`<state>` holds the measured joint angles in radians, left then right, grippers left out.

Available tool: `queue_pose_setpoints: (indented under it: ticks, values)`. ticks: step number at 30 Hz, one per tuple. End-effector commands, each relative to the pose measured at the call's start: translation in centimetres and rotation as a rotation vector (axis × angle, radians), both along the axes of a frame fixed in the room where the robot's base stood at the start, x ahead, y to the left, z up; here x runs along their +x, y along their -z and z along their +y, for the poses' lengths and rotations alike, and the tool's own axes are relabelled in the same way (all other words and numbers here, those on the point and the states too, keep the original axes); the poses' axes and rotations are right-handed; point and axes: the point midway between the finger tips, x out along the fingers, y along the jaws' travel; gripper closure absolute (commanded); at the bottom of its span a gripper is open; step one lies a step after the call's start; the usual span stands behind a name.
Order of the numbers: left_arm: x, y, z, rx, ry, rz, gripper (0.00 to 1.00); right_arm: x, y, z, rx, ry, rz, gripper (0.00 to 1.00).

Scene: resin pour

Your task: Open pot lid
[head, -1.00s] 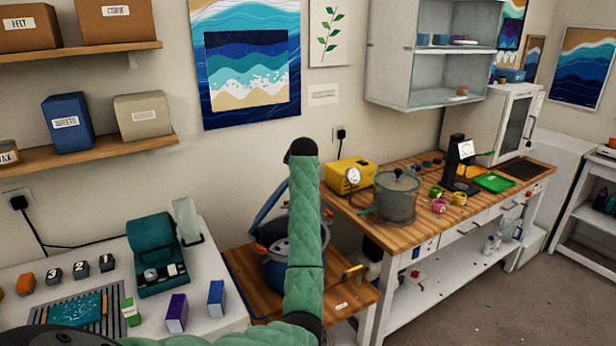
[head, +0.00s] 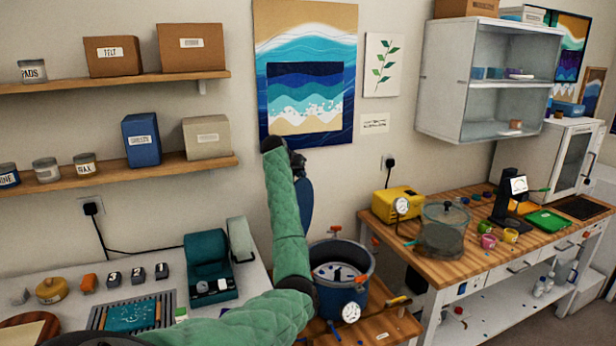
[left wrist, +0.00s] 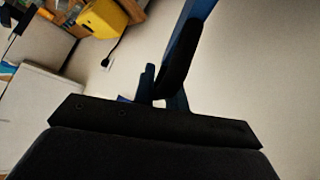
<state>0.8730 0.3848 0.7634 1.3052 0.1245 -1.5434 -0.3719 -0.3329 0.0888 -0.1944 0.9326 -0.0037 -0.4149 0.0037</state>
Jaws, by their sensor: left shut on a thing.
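The blue pot (head: 365,270) stands on a low wooden table in the head view, its mouth uncovered. Orange clamps stand on its rim, a round gauge is on its front, and pale and dark pieces show inside. The blue lid (head: 306,205) is raised above the pot's left side, steeply tilted, mostly hidden behind my green left arm. My left gripper (head: 297,163) is at the lid's upper part and is shut on it. In the left wrist view, a dark finger (left wrist: 174,68) lies against the blue lid (left wrist: 187,35). My right gripper is out of view.
A yellow pump (head: 398,203) and a clear chamber (head: 444,230) stand on the workbench to the right. A teal machine (head: 209,268) stands on the white table at left. Shelves and a wave painting (head: 305,30) are on the wall behind.

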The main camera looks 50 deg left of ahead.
Motion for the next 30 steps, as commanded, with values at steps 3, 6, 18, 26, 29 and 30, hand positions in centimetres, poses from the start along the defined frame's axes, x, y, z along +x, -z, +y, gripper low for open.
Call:
queue_pose_setpoints:
  ticks: [3, 6, 18, 26, 29, 30]
  values:
    - [0.01, 0.02, 0.29, -0.013, 0.003, -0.007, 1.0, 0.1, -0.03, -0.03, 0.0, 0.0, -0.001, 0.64]
    - [-0.03, 0.03, 0.39, -0.018, 0.004, -0.009, 1.0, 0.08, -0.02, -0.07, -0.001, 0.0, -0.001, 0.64]
    - [-0.05, 0.07, 0.41, -0.017, 0.004, -0.008, 0.69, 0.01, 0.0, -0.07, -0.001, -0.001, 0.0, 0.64]
    - [-0.15, 0.09, 0.48, -0.016, 0.002, -0.007, 0.67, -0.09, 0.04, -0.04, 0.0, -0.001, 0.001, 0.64]
    - [-0.32, 0.0, 0.5, -0.016, 0.001, -0.007, 0.67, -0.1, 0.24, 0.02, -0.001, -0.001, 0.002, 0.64]
    - [-0.48, -0.12, 0.49, -0.015, 0.001, -0.008, 0.67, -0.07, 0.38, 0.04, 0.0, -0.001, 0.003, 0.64]
